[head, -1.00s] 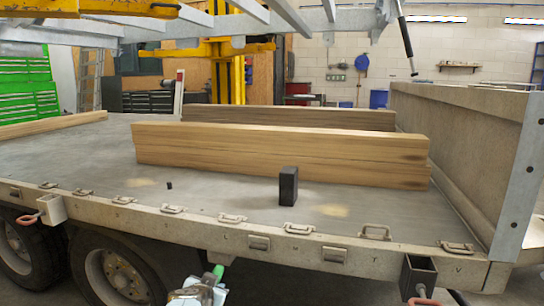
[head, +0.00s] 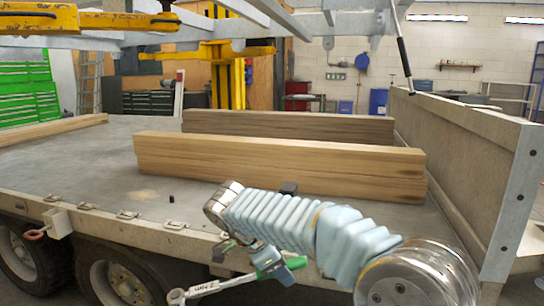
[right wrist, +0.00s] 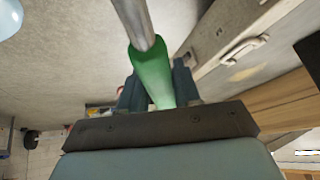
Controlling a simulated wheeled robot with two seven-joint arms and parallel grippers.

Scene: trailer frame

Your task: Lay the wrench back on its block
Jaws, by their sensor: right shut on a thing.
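My right gripper (head: 268,262) is shut on the green handle of the wrench (head: 215,287). The wrench's metal shaft runs to the lower left and ends in a round head, in front of the trailer's side edge in the head view. In the right wrist view, the green handle (right wrist: 151,76) sits between the two dark fingers, with the shaft pointing away. The black block (head: 288,187) stands on the trailer bed before the timber; my right arm hides all but its top. My left gripper is not in view.
Stacked timber beams (head: 275,165) lie along the grey trailer bed (head: 110,180). A small black peg (head: 171,199) stands left of my arm. The side rail (head: 125,216) carries metal lashing loops. A tall end board (head: 465,155) closes the right side.

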